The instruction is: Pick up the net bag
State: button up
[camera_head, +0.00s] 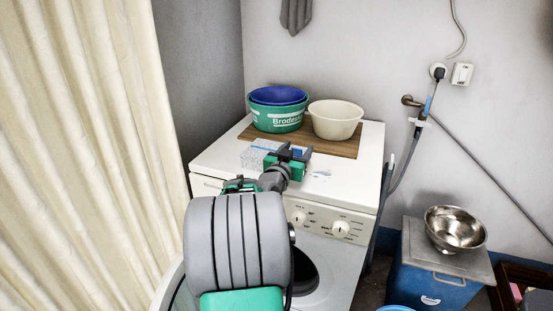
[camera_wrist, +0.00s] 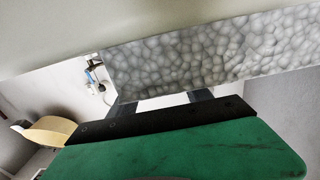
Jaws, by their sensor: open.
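The net bag (camera_head: 254,156) looks like a pale, see-through bundle with some blue, lying on top of the white washing machine (camera_head: 345,175) near its front left. My gripper (camera_head: 292,152) is just right of it in the head view and partly covers its right side. The gripper is open, with nothing seen between its fingers. In the wrist view, a grey cell-patterned surface, apparently the bag (camera_wrist: 215,50), fills much of the upper right, just beyond the two dark fingertips (camera_wrist: 162,104). I cannot tell whether they touch it.
Behind the bag, a brown board (camera_head: 342,147) carries a green tub (camera_head: 276,119) with a blue basin (camera_head: 278,95) in it, and a cream bowl (camera_head: 335,120). A steel bowl (camera_head: 455,229) sits on a blue box (camera_head: 431,287) at right. A curtain (camera_head: 80,150) hangs at left.

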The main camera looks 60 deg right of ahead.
grip_shut()
dwell(0.6)
